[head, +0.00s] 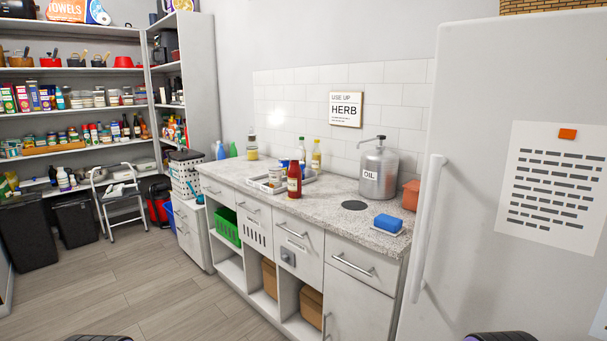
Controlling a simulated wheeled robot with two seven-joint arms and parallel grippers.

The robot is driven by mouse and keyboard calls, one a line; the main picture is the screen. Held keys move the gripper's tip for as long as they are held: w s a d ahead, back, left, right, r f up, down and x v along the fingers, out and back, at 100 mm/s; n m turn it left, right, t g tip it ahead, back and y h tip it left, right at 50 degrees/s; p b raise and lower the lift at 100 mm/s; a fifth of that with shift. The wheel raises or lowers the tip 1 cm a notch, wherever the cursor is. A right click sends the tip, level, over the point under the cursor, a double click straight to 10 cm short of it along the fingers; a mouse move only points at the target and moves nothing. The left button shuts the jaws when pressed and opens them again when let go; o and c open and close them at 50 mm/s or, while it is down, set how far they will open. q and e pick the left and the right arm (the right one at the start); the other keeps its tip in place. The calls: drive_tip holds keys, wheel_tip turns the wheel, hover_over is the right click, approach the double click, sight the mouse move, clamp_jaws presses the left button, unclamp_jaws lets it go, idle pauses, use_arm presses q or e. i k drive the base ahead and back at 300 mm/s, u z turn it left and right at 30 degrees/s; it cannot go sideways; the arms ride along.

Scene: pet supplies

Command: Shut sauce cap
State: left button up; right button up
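A red sauce bottle (294,184) stands upright on the speckled counter (330,199), at the front edge of a light tray. Its cap (294,164) is at the top; it is too small to tell whether it is open or shut. Only dark rounded parts of my own body show at the bottom edge, at left and right. No gripper fingers can be made out, and both are well away from the bottle.
The tray (262,187) holds small items, with more bottles behind, including a yellow one (316,156). A metal oil can (378,172) and blue sponge (388,224) stand to the right. A white fridge (470,120) bounds the right side. Floor (130,295) at left is clear.

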sight(300, 154)
drive_tip(key=z, duration=0.45)
drive_tip(key=k, duration=0.25)
drive_tip(key=u, duration=1.7)
drive_tip(key=i, duration=1.6)
drive_tip(key=z, duration=1)
drive_tip(key=i, duration=0.6)
drive_tip(key=z, duration=0.6)
